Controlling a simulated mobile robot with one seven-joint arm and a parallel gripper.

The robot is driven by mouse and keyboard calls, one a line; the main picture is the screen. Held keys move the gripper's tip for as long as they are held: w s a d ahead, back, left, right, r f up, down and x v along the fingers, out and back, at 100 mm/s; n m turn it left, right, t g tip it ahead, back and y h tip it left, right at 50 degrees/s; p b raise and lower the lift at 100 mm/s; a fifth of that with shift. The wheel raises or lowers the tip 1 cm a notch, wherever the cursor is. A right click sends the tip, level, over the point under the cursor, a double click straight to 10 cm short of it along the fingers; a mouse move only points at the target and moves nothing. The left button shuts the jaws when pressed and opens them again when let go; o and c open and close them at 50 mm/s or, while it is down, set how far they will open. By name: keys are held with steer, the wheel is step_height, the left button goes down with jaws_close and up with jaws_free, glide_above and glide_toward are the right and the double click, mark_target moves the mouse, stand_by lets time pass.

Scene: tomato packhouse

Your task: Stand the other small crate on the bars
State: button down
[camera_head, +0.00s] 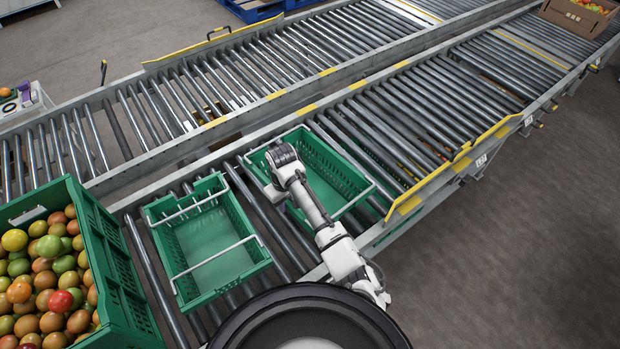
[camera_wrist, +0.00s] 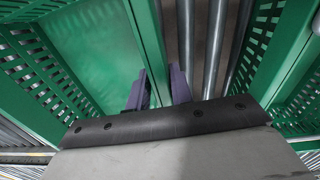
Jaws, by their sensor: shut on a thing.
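Two small green crates are on the near roller conveyor. The left crate (camera_head: 182,238) has two pale bars (camera_head: 215,251) lying across its open top. The right crate (camera_head: 348,178) looks empty, with pale bars along its end rims; my arm covers part of it. In the wrist view, my gripper (camera_wrist: 158,88) is shut on the wall of a green crate (camera_wrist: 148,35), which appears to be the right crate, at its side facing the left crate. The fingers are hidden in the head view. I cannot tell whether the held crate is raised.
A large green crate full of tomatoes (camera_head: 108,262) stands close at the left. Bare rollers (camera_head: 430,110) stretch to the right, with a yellow guard (camera_head: 450,172) along the near edge. A cardboard box (camera_head: 572,18) sits far right. A second conveyor (camera_head: 230,75) runs behind.

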steer(key=shift+r+p, duration=1.2)
steer(key=shift+r, duration=0.7)
